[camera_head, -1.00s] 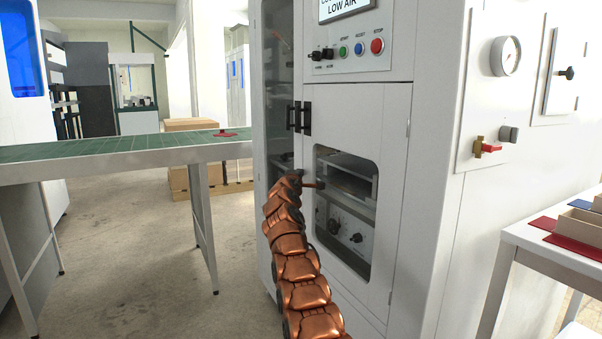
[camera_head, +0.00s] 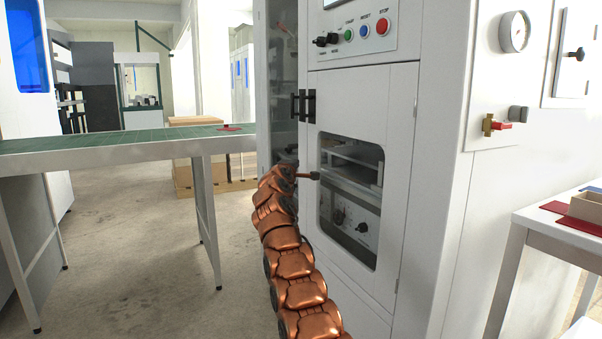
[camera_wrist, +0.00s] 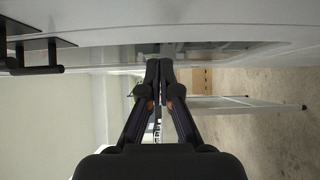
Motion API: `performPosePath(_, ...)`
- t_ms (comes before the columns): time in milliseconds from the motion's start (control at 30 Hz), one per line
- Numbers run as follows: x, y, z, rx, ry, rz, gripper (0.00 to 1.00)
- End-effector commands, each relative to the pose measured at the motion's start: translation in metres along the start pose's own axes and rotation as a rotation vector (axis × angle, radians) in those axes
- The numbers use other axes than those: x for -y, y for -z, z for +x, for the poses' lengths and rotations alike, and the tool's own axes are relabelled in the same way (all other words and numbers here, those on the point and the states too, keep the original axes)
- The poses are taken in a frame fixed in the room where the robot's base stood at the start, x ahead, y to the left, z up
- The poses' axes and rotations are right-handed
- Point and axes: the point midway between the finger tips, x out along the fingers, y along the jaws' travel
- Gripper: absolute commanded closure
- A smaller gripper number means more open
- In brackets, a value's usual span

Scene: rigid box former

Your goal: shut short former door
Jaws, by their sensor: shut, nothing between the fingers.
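The short former door is the white panel (camera_head: 354,98) with a dark-framed window on the cabinet front, in the head view. It looks about flush with its frame; a small gap I cannot tell. Black handles (camera_head: 304,106) sit at its upper left edge, beside the tall glass panel (camera_head: 278,60). They also show at upper left in the wrist view (camera_wrist: 42,56). My gripper (camera_wrist: 160,64) is shut and empty, pointing along the white front, close below it in the wrist view. I cannot tell whether it touches. In the head view my copper arm hides the window's lower left surroundings.
Buttons and a switch (camera_head: 354,34) sit above the door. A green-topped table (camera_head: 120,143) stands at left. A white table (camera_head: 560,232) with a tray stands at right, below a gauge (camera_head: 515,31) and red valve (camera_head: 500,126).

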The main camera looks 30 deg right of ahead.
Motion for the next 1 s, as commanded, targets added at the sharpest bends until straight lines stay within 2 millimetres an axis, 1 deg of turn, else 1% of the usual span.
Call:
performPosePath(33, 0.005, 0.003, -0.004, -0.005, -0.002, 0.0, 1.0)
performPosePath(200, 0.006, 0.004, -0.014, -0.004, 0.0, 0.0, 1.0)
performPosePath(400, 0.003, 0.005, -0.03, -0.005, -0.006, 0.001, 1.0)
performPosePath(533, 0.006, 0.006, -0.042, -0.006, -0.002, 0.0, 1.0)
performPosePath(633, 0.001, 0.008, -0.049, -0.006, -0.006, 0.0, 1.0)
performPosePath(867, 0.0, 0.008, -0.067, -0.007, -0.005, 0.003, 1.0)
performPosePath(1000, 0.0, 0.012, -0.077, -0.007, -0.002, -0.003, 1.0)
